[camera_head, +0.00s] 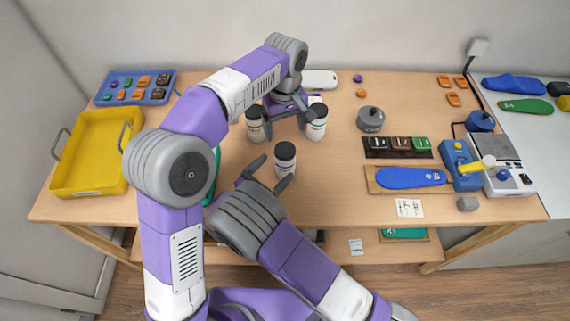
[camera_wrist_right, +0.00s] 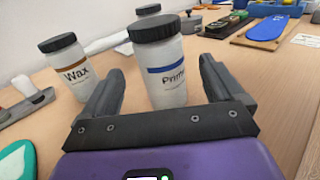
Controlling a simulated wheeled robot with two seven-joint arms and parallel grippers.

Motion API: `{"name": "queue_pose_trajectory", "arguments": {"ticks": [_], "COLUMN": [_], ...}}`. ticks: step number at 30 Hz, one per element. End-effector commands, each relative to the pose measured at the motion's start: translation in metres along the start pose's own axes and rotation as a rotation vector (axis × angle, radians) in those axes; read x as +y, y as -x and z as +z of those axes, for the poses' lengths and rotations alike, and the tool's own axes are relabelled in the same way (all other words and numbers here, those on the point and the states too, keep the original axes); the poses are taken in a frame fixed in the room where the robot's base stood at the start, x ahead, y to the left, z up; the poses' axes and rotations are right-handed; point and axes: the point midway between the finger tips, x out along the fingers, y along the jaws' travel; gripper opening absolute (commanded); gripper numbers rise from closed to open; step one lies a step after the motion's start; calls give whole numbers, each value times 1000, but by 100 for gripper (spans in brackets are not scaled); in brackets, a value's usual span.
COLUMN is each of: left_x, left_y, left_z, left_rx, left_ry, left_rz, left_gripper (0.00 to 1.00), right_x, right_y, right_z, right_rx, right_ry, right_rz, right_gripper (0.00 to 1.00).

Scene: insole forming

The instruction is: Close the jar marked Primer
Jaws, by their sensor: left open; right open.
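The Primer jar (camera_wrist_right: 168,84) is white with a blue band and a black lid (camera_wrist_right: 153,29) on top; whether the lid is screwed tight cannot be told. It stands upright near the middle of the table and also shows in the head view (camera_head: 285,171). My right gripper (camera_wrist_right: 160,92) is open, with its fingers on either side of the jar's near side; contact is not clear. My left gripper (camera_head: 285,122) is open and points down behind the Primer jar, between two other lidded jars.
The Wax jar (camera_wrist_right: 77,75) stands behind left; another black-lidded jar (camera_head: 316,125) stands behind right. A yellow tray (camera_head: 88,191) is at the left. A grey round container (camera_head: 371,120), a blue insole (camera_head: 410,177) and a blue device (camera_head: 461,168) are at the right.

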Motion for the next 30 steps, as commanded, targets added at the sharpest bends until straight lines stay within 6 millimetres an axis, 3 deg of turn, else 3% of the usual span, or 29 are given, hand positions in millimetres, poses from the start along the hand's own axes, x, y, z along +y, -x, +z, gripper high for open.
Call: {"name": "queue_pose_trajectory", "arguments": {"ticks": [15, 27, 30], "left_x": [0, 0, 0], "left_y": [-1, 0, 0], "left_z": [0, 0, 0], "left_rx": [0, 0, 0], "left_ry": [0, 0, 0], "left_rz": [0, 0, 0], "left_gripper": [84, 84, 84], "right_x": [-1, -1, -1], "right_y": [-66, -74, -74], "right_z": [0, 0, 0], "right_rx": [1, 1, 1], "right_ry": [0, 0, 0], "right_rz": [-4, -2, -2], "right_gripper": [94, 94, 82]}}
